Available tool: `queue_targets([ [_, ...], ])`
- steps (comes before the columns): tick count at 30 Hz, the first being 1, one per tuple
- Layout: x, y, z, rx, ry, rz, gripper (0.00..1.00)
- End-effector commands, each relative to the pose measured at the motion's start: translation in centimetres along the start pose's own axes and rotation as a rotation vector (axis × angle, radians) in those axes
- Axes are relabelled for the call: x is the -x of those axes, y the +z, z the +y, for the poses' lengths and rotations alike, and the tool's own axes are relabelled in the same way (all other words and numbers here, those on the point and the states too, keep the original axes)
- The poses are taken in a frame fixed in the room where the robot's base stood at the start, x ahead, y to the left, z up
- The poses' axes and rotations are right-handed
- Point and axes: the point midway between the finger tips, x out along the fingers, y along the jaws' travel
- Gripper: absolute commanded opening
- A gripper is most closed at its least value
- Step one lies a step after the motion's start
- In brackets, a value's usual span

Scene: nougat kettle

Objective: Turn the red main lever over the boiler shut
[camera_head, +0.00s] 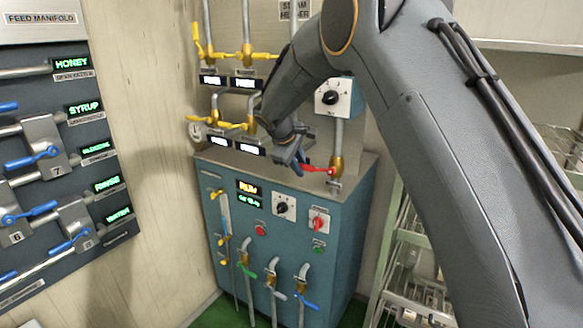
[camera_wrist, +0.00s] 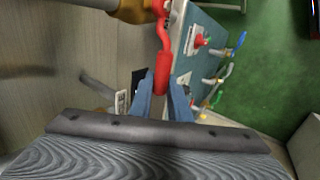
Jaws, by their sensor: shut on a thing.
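The red main lever (camera_head: 317,169) sits on a brass valve (camera_head: 337,165) on the pipe above the right end of the boiler top. In the head view it points left, roughly level, away from the valve. My gripper (camera_head: 303,160) is at the lever's free end. In the wrist view the red lever (camera_wrist: 162,50) runs down from the brass valve body (camera_wrist: 132,10) to my gripper (camera_wrist: 161,95), whose two blue fingers are shut on its end. The teal boiler (camera_head: 285,215) stands below. My arm hides part of the pipe and wall behind.
A dial box (camera_head: 335,98) is on the wall close above the lever. Yellow-handled valves (camera_head: 247,55) are on pipes to the left. A feed manifold panel (camera_head: 60,150) with blue levers is at far left. A wire rack (camera_head: 415,260) stands right of the boiler.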

Motion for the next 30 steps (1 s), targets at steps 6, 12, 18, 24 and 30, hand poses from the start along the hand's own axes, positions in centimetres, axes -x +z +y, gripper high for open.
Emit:
queue_targets([
  [6,-0.1,0.1,0.0,0.002,0.000,-0.003,0.00],
  [12,-0.1,0.1,0.0,0.002,0.000,-0.003,0.24],
  [18,0.0,0.0,-0.1,0.003,0.000,-0.002,0.24],
  [24,1.1,-0.1,-0.1,0.002,0.001,0.000,0.24],
  [30,4.2,-0.2,-0.1,0.003,0.002,0.001,0.24],
])
